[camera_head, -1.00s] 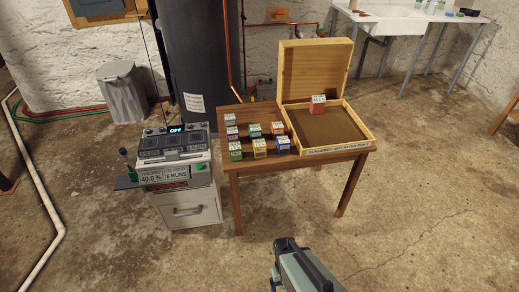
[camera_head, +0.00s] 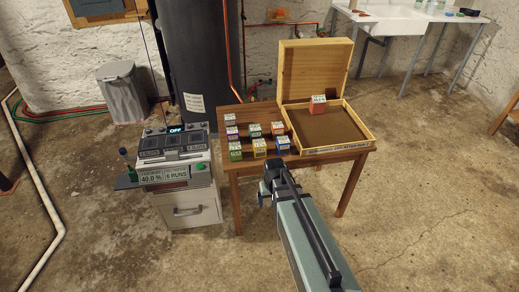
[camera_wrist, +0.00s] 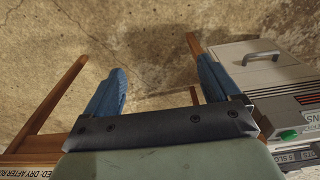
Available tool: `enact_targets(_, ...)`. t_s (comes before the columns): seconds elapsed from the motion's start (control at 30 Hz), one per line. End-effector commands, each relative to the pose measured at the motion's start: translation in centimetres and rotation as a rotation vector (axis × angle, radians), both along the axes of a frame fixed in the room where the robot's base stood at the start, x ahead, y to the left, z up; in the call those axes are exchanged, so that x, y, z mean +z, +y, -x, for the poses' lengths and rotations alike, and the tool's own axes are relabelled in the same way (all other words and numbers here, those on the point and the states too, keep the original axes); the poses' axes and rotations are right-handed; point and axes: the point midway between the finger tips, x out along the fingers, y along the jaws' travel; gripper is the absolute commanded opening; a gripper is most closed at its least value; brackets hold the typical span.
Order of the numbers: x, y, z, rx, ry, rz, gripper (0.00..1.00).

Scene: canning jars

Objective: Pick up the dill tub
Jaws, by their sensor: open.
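Several small colored tubs with white-topped labels stand on the wooden table. They include a green tub (camera_head: 235,152) at the front left, a second green tub (camera_head: 255,131) behind it, a yellow tub (camera_head: 259,149) and a blue tub (camera_head: 283,146). The labels are too small to read, so I cannot tell which is the dill tub. My gripper (camera_head: 266,192) is in front of the table, below the front row of tubs in the picture.
An open wooden box (camera_head: 352,148) on the table's right holds a red tub (camera_head: 318,106). A purple tub (camera_head: 231,133), a grey tub (camera_head: 230,119) and an orange tub (camera_head: 278,129) stand near the others. A white cabinet (camera_head: 190,209) with a device on top stands left.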

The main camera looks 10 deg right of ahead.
Motion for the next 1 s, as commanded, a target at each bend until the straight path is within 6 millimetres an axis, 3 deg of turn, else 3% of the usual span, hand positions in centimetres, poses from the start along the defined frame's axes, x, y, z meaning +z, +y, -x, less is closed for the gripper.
enact_targets(0.03, 1.5, 0.0, -1.8, 0.000, -0.035, 0.000, 0.89)
enact_targets(0.3, 9.4, -0.1, -9.5, 0.001, -0.216, 0.000, 0.89)
enact_targets(0.53, 15.0, -0.2, -15.9, 0.003, -0.368, 0.001, 0.89)
enact_targets(0.6, 15.2, -0.2, -17.9, 0.006, -0.418, 0.001, 0.89)
enact_targets(0.8, 15.7, -0.2, -19.2, 0.010, -0.497, 0.003, 0.89)
enact_targets(1.0, 13.6, -0.1, -20.8, 0.011, -0.501, 0.003, 0.89)
